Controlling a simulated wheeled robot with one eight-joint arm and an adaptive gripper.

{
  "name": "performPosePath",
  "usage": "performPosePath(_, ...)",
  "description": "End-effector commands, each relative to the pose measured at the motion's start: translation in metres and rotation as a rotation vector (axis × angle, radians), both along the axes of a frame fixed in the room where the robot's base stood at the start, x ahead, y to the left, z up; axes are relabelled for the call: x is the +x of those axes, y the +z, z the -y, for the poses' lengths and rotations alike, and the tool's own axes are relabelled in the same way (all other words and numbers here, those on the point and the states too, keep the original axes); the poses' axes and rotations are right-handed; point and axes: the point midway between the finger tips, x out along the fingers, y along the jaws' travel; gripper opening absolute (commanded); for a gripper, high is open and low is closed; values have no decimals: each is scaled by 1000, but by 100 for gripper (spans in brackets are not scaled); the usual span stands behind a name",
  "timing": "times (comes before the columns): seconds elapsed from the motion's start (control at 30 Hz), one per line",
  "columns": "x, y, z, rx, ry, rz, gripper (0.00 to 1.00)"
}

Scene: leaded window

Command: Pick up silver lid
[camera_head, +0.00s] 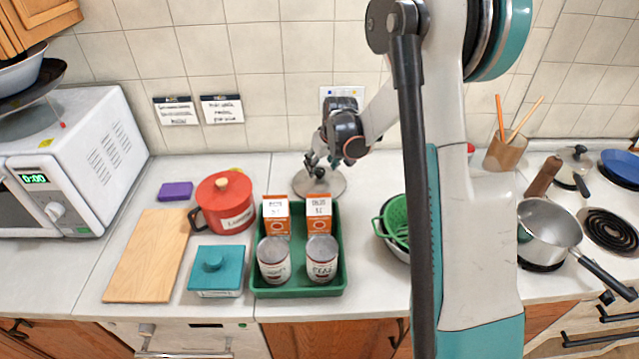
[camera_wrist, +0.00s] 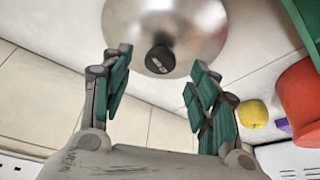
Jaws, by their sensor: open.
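The silver lid (camera_head: 326,184) lies on the white counter near the tiled wall, just behind the green tray. In the wrist view the lid (camera_wrist: 200,30) is a shiny round disc with a dark knob (camera_wrist: 160,59) at its centre. My gripper (camera_head: 318,172) is over the lid in the head view and hides part of it. In the wrist view my gripper (camera_wrist: 158,74) is open, with a teal-padded finger on each side of the knob. Nothing is between the fingers except the view of the knob; I cannot tell the exact height above it.
The green tray (camera_head: 299,291) holds cans and orange boxes in front of the lid. A red pot (camera_head: 224,204) stands to the left, with a yellow item (camera_wrist: 253,113) beside it. A green colander (camera_head: 396,219) stands to the right. The wall is close behind.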

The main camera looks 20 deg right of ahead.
Motion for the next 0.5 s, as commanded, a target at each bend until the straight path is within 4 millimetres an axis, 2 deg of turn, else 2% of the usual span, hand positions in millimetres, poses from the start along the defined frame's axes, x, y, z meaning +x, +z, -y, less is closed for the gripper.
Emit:
performPosePath(0.03,2,-11,0,0,0,0,55)
performPosePath(0.13,8,-23,0,0,0,0,55)
performPosePath(0.4,10,-26,0,0,0,0,55)
performPosePath(0.47,10,-26,0,0,0,0,43)
performPosePath(0.5,10,-26,0,0,0,0,34)
